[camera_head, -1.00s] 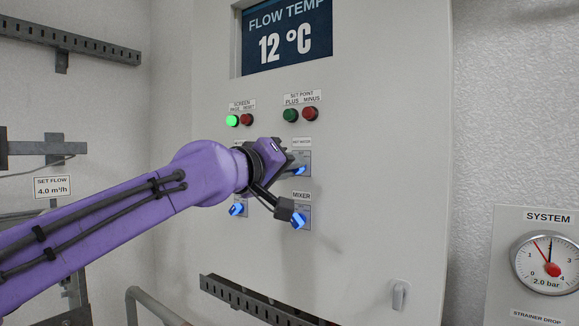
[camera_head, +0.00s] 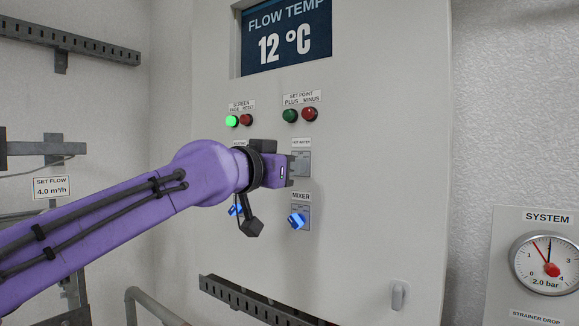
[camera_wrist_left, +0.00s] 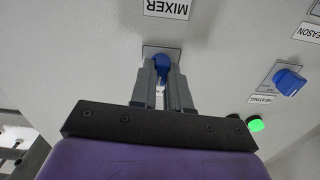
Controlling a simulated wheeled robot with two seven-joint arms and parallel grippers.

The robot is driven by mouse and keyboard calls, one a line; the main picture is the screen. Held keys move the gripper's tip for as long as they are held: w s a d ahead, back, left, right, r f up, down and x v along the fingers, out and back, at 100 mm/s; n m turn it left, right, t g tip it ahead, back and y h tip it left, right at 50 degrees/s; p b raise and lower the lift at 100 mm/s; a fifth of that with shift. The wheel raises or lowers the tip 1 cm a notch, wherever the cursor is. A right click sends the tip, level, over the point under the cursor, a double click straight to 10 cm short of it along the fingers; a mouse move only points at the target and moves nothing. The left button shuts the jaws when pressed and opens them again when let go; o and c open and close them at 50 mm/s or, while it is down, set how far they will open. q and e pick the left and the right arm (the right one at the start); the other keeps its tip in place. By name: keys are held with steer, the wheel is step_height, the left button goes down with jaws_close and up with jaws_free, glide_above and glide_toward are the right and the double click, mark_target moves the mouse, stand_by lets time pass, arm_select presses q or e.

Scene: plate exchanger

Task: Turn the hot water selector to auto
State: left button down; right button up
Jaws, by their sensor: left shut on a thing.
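The hot water selector is a blue knob on a grey plate (camera_head: 303,160) under its small label, on the front of the cabinet. In the head view my left gripper (camera_head: 288,170) covers the knob, reaching it from the left. In the left wrist view, which is upside down, the fingers (camera_wrist_left: 162,82) are shut on the blue hot water selector (camera_wrist_left: 161,62), with the MIXER label (camera_wrist_left: 167,8) beyond it. The knob's pointer and its exact setting are hidden by the fingers. My right gripper is not in view.
The blue mixer selector (camera_head: 297,221) sits just below. A blue heating selector (camera_wrist_left: 290,81) shows beside the gripper in the wrist view. A slotted rail (camera_head: 260,305) runs below.

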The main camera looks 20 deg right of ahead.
arm_select(q)
steer(key=shift+s+d+f+m, duration=0.1)
steer(key=shift+m, duration=1.85)
steer(key=shift+f+m, duration=0.1)
steer(key=shift+m, duration=1.85)
steer(key=c, duration=1.1)
jaws_free()
steer(key=b+v, duration=0.6)
steer(key=v, duration=0.4)
steer(key=shift+s, duration=0.1)
